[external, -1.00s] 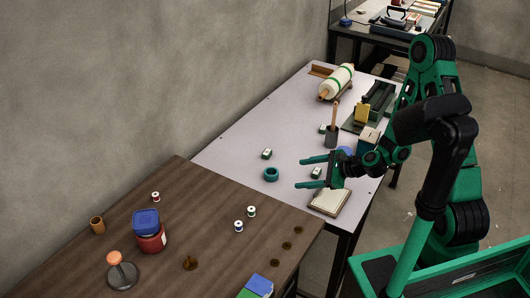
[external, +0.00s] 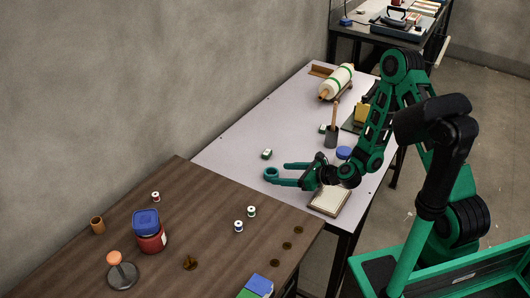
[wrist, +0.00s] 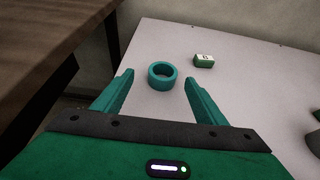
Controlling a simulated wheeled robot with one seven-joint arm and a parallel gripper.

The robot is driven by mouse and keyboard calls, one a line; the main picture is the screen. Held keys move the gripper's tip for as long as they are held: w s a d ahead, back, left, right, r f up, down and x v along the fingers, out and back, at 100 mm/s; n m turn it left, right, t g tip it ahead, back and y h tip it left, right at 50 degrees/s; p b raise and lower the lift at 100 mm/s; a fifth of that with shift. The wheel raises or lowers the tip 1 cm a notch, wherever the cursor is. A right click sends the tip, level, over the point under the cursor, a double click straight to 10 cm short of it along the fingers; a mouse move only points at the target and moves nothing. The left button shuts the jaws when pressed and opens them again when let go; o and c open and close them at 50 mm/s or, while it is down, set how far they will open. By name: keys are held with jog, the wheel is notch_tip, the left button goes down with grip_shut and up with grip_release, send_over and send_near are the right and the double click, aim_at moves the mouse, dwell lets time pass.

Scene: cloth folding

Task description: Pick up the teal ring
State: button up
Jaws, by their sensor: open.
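The teal ring (wrist: 162,84) lies flat on the light-grey table, its hole facing up in the wrist view. My gripper (wrist: 157,82) is open, with one green finger on each side of the ring. Clear gaps show between the ring and both fingers, so it is not held. In the external view the ring (external: 271,174) sits at the fingertips of my gripper (external: 281,173), and its right part is partly covered by them.
A small green and white block (wrist: 204,61) lies right of the ring in the wrist view. A dark wooden table (external: 190,215) adjoins the grey table (external: 235,150). An open tray or book (external: 329,200) lies beneath the arm. A dark cup (external: 331,138) with a stick stands farther back.

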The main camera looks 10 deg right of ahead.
aim_at(276, 170)
jog(key=x, duration=0.4)
jog(key=shift+w+f, duration=0.1)
jog(key=shift+w, duration=0.4)
jog(key=shift+c, duration=0.3)
jog(key=c, duration=1.1)
jog(key=shift+o, duration=0.2)
jog(key=shift+r, duration=0.7)
jog(key=r, duration=0.3)
jog(key=shift+s+a+r, duration=0.2)
jog(key=shift+s+a, duration=0.15)
jog(key=s+a+r, duration=0.6)
jog(key=s, duration=0.2)
jog(key=shift+s+a, duration=0.2)
jog(key=shift+a, duration=0.05)
